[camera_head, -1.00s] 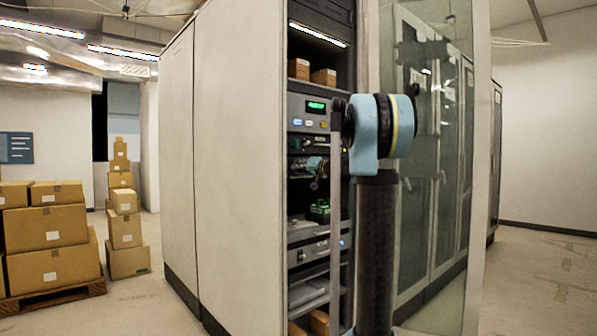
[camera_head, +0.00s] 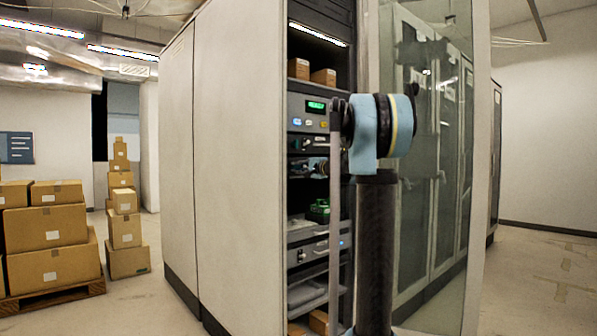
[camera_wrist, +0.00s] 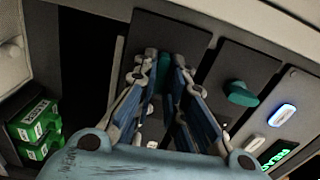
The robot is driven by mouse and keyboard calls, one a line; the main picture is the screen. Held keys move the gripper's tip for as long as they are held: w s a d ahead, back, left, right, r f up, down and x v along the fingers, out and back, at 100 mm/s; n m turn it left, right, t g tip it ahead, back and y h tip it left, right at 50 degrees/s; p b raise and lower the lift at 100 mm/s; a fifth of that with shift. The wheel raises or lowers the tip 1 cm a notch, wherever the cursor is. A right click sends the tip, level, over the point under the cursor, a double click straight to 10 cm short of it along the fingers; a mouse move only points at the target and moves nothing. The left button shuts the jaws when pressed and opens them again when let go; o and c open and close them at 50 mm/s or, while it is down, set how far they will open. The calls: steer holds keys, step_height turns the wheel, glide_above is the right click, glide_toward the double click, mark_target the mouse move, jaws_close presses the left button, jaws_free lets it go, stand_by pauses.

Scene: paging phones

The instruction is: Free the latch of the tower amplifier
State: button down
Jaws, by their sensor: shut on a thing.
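In the wrist view my gripper (camera_wrist: 166,68) points at a dark panel (camera_wrist: 203,40) in the rack. Its two fingers are close together on a small teal piece (camera_wrist: 167,82), which looks like a latch or knob. The fingers hide most of this piece, so its angle cannot be told. A similar teal knob (camera_wrist: 240,93) stands free on the neighbouring dark panel (camera_wrist: 262,66). No readable label shows which panel is the tower amplifier. In the head view my gripper is small and partly hidden behind my arm, inside the open rack (camera_head: 307,250).
Green labelled units (camera_wrist: 36,128) sit near the gripper; one shows on a rack shelf (camera_head: 318,210). A lit button (camera_wrist: 281,115) and green display (camera_wrist: 278,153) are on the other side. A glass door (camera_head: 425,190) stands open beside my arm. Boxes (camera_head: 47,228) are stacked far left.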

steer(key=shift+w+d+f+m, duration=0.1)
steer(key=shift+d+m, duration=0.1)
steer(key=shift+m, duration=0.3)
steer(key=c, duration=1.6)
jaws_free()
steer(key=shift+f, duration=0.1)
steer(key=shift+c, duration=0.2)
steer(key=shift+a, duration=0.1)
steer(key=v, duration=1.2)
